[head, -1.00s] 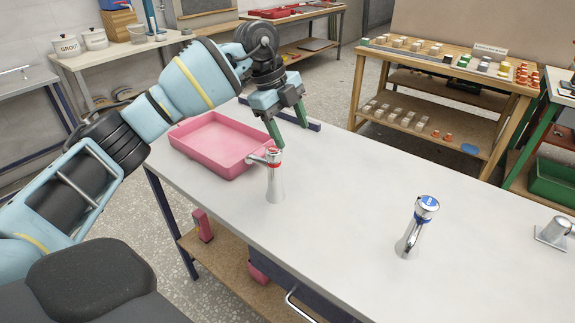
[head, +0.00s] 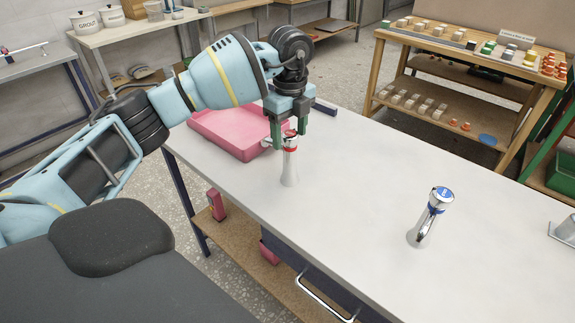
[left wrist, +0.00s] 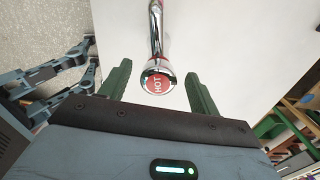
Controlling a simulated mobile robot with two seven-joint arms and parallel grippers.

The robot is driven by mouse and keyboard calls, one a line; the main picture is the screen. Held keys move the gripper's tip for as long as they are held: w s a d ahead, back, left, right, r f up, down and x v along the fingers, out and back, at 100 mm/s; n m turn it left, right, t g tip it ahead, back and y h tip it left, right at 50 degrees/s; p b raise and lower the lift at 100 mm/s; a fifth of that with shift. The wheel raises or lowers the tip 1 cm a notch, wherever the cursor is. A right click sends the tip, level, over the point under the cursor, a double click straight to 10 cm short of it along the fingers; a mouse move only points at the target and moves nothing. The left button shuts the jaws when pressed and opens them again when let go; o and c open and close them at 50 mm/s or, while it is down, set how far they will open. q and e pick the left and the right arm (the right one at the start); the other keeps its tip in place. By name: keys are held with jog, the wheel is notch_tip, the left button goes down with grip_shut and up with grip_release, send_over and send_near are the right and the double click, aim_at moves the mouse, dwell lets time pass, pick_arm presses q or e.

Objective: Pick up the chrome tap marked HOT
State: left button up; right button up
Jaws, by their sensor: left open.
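The chrome tap with a red band (head: 289,165) stands upright on the white table. In the left wrist view its red cap reads HOT (left wrist: 157,84), and its chrome spout points away from the gripper. My left gripper (head: 290,140) is open, pointing down at the top of this tap. In the left wrist view its two green fingers (left wrist: 158,88) lie to either side of the cap, apart from it. A second chrome tap with a blue cap (head: 432,217) stands to the right. My right gripper is not in view.
A pink tray (head: 225,132) lies behind and left of the HOT tap, partly hidden by my arm. A metal fitting (head: 565,231) sits at the table's right edge. The white tabletop (head: 355,190) between the taps is clear.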

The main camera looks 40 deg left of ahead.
aim_at(289, 146)
pick_arm(q)
notch_tip(289, 146, down, 4)
jog(key=shift+a+f, duration=0.15)
jog(key=shift+f, duration=0.05)
grip_shut()
dwell(0.4)
jog(key=shift+r, duration=0.1)
